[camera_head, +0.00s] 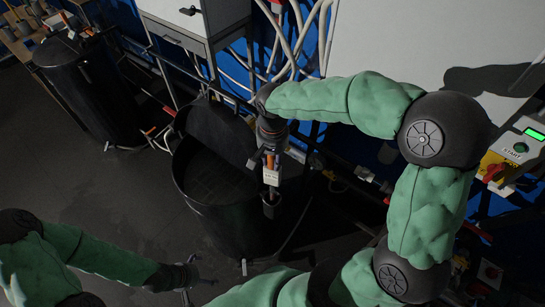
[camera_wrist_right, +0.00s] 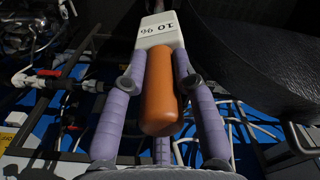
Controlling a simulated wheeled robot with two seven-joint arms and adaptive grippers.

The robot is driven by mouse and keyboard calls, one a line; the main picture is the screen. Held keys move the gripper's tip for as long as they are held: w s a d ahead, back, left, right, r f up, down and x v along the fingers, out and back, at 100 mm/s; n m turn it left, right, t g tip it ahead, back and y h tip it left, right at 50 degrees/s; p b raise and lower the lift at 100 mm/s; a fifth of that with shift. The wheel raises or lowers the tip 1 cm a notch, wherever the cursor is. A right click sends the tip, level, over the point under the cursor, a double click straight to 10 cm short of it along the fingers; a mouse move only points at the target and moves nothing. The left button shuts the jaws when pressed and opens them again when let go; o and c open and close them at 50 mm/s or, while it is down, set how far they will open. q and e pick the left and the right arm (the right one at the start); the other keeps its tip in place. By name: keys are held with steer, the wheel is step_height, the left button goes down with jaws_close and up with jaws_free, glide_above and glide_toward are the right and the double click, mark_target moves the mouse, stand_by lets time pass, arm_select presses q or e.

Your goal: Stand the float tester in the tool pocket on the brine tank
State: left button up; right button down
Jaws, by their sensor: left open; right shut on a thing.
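The float tester has an orange handle (camera_wrist_right: 160,100) and a white block marked "10 %" (camera_wrist_right: 158,32). My right gripper (camera_head: 270,150) is shut on the orange handle, its purple fingers on both sides of it. In the head view the float tester (camera_head: 270,177) hangs roughly upright. A small dark tool pocket (camera_head: 271,209) is at the right side of the black brine tank (camera_head: 205,213), right below the white block. I cannot tell whether the tester's lower end is inside the pocket or above it. My left gripper (camera_head: 190,277) is open and empty, low in front of the tank.
Another black tank (camera_head: 88,90) stands at the upper left beside a wooden bench (camera_head: 22,45). Pipes and cables run behind the brine tank. The dark floor (camera_head: 110,190) at left is clear.

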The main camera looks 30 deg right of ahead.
steer(key=shift+f+b, duration=0.8)
steer(key=shift+f, duration=0.4)
steer(key=c, duration=0.9)
jaws_free()
step_height(320, 180, up, 12)
